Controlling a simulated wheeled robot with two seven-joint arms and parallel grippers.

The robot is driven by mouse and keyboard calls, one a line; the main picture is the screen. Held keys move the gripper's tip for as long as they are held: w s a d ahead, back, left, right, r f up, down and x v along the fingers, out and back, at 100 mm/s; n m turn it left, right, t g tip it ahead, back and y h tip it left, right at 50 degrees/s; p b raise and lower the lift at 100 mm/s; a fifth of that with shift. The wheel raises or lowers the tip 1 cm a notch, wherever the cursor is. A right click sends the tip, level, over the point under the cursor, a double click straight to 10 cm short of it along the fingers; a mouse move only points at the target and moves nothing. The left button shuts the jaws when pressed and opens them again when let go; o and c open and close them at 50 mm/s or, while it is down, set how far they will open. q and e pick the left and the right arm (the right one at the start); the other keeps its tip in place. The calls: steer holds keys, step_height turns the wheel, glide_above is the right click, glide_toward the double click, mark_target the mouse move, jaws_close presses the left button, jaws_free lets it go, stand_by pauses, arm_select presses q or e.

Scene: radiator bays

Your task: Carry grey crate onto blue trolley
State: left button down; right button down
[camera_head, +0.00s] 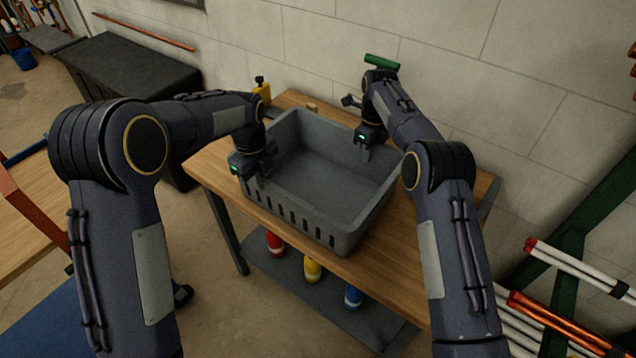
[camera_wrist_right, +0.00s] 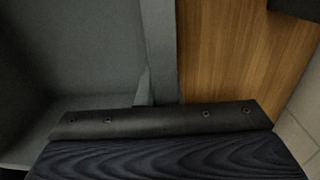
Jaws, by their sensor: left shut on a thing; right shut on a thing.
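The grey crate (camera_head: 325,192) is open-topped and empty, with slots along its near side. It sits on a wooden-topped table (camera_head: 215,175). My left gripper (camera_head: 260,178) is shut on the crate's left rim. My right gripper (camera_head: 367,147) is shut on the far right part of its rim. In the right wrist view the crate's wall (camera_wrist_right: 160,50) runs up to the gripper (camera_wrist_right: 155,108), with wooden tabletop beside it. A flat blue surface (camera_head: 45,325) shows at the lower left; I cannot tell whether it is the blue trolley.
Red, yellow and blue items sit on the table's lower shelf (camera_head: 330,300). A dark chest (camera_head: 130,75) is at back left. A green rack with pipes (camera_head: 580,270) stands right.

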arm_select(q)
steer(key=shift+r, duration=0.15)
arm_select(e)
steer(key=shift+r, duration=0.15)
